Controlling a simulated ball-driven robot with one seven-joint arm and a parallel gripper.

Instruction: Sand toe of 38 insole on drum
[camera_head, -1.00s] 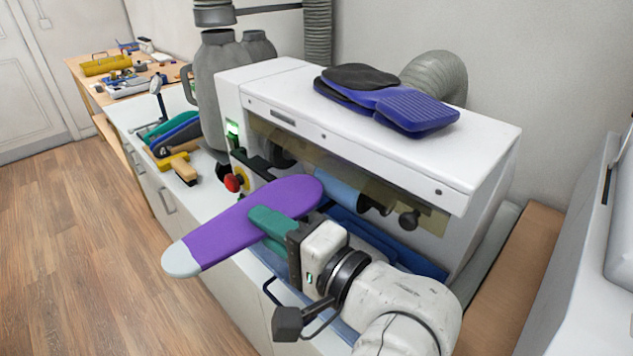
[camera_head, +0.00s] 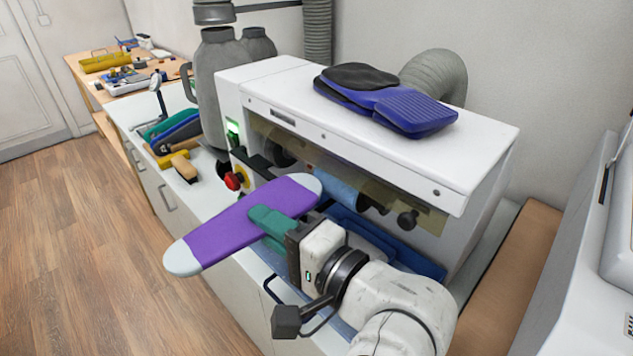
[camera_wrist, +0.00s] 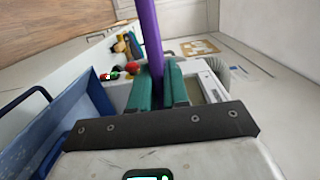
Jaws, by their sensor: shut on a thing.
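My gripper (camera_head: 272,225) is shut on a purple insole (camera_head: 225,228), with its green jaws across the insole's middle. The near left end of the insole is pale grey, and the far end by the machine also shows a pale tip. In the wrist view the insole (camera_wrist: 150,45) stands edge-on between the green jaws (camera_wrist: 157,85). The blue sanding drum (camera_head: 339,189) sits in the machine's opening under a tinted guard. The insole's far end is just left of the drum; I cannot tell whether they touch. No size mark is readable.
The white sanding machine (camera_head: 300,92) has blue and black insoles (camera_head: 385,105) on top. A red knob (camera_head: 234,181) is on its left side. A yellow-handled brush (camera_head: 184,168) and several coloured insoles (camera_head: 172,132) lie on the counter behind. Open floor (camera_head: 80,240) lies to the left.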

